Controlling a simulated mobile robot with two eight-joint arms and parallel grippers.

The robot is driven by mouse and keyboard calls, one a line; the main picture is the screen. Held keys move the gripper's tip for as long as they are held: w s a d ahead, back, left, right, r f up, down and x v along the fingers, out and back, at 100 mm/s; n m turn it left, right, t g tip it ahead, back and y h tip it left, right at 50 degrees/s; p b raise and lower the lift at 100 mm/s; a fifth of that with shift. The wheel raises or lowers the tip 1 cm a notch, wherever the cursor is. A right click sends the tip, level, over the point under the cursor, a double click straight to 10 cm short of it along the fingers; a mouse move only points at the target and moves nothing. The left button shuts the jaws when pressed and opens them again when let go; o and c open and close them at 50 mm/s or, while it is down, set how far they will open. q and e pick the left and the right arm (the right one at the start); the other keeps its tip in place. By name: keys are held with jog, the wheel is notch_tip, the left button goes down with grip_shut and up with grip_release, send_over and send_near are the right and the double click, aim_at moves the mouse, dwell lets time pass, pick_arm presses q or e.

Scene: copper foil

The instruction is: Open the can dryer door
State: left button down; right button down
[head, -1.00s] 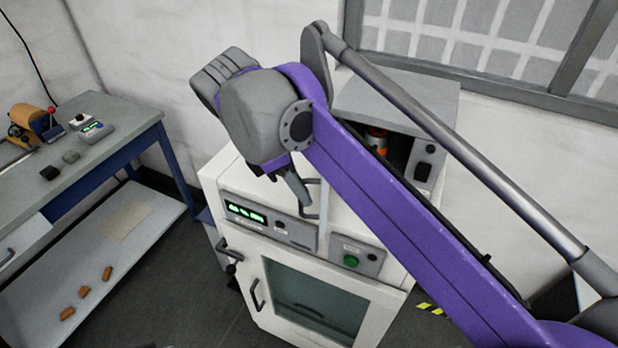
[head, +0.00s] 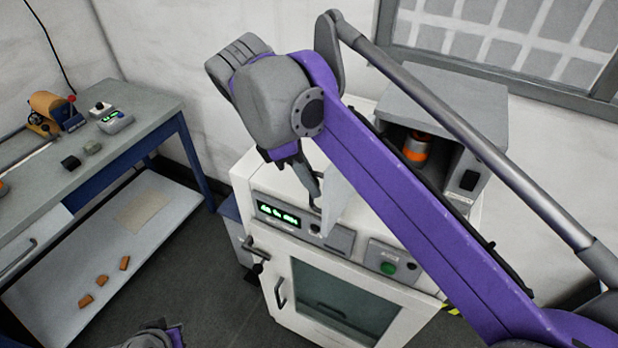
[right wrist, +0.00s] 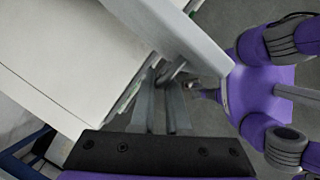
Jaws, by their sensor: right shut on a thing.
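The can dryer (head: 440,95) looks to be the grey box at the back of the white cabinet's top, and an orange and black can (head: 416,148) shows inside its opening. Its door, a pale panel (head: 336,198), stands swung out toward the front, partly hidden by my right arm. My right gripper (head: 314,196) is at the panel's left side, fingers pointing down, shut on its handle. In the right wrist view the panel (right wrist: 165,28) crosses above the fingers, and the metal handle (right wrist: 172,71) shows between the fingertips. My left gripper's fingers are not visible.
The white cabinet (head: 262,262) below has a green display (head: 279,214), a green button (head: 388,268) and a glass-windowed door (head: 340,305), which is shut. A blue-legged workbench (head: 150,115) stands at the left. Floor between them is open. A window is behind my arm.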

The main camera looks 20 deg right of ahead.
jog(key=shift+d, duration=0.1)
jog(key=c, duration=0.9)
grip_release()
jog(key=shift+d, duration=0.1)
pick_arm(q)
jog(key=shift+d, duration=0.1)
pick_arm(e)
jog(key=shift+r, duration=0.15)
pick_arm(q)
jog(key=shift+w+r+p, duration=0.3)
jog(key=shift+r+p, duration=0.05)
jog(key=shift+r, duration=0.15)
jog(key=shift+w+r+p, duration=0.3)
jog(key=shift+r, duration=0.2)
pick_arm(e)
jog(key=v, duration=1)
jog(key=shift+w+a+r, duration=0.1)
jog(key=shift+a+r, duration=0.1)
jog(key=shift+a, duration=0.05)
